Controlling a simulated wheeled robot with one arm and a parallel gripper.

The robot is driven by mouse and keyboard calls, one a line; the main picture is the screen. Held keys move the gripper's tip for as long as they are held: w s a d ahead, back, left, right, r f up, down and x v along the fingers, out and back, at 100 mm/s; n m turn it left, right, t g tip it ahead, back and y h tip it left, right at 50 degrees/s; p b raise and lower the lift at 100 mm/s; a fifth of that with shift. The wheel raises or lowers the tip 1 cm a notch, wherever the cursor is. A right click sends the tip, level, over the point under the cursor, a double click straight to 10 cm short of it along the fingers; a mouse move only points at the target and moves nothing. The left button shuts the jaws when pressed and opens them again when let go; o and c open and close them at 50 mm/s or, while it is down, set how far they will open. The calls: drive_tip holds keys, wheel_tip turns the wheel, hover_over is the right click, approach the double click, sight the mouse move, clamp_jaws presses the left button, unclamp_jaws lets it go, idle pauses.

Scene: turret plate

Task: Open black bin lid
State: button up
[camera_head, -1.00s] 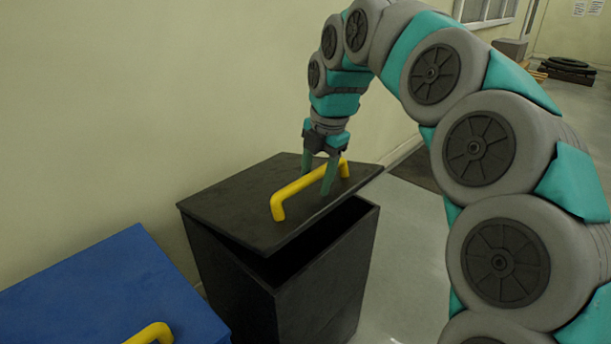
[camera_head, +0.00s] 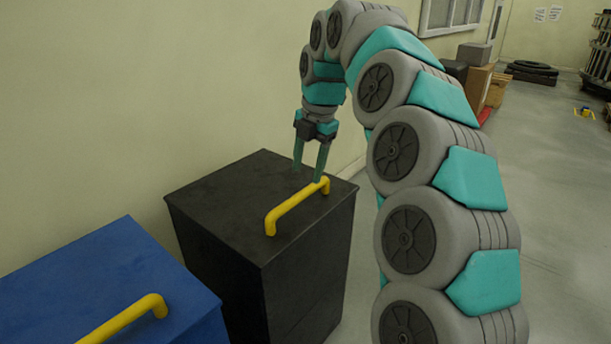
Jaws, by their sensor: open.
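The black bin (camera_head: 305,285) stands against the wall in the middle of the head view. Its lid (camera_head: 225,200) lies flat and shut on top, with no gap showing. A yellow bar handle (camera_head: 293,206) runs along the lid's right part. My gripper (camera_head: 308,176) points down over the lid with its two green fingers spread. The fingers are at the far end of the handle, one to the left of it and one close to the handle's end. Nothing is held between them. I cannot tell whether a fingertip touches the handle or lid.
A blue bin (camera_head: 125,275) with its own yellow handle (camera_head: 125,318) stands just left of the black bin. The wall is close behind both. Boxes (camera_head: 477,85) and stacked tires (camera_head: 531,70) stand far back right. The floor (camera_head: 555,220) on the right is clear.

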drive_tip(key=s+d+m, duration=0.2)
drive_tip(key=s+m, duration=0.3)
drive_tip(key=s, duration=0.2)
drive_tip(key=shift+d+r+p, duration=0.35)
drive_tip(key=shift+d+r, duration=0.05)
drive_tip(key=shift+s, duration=0.15)
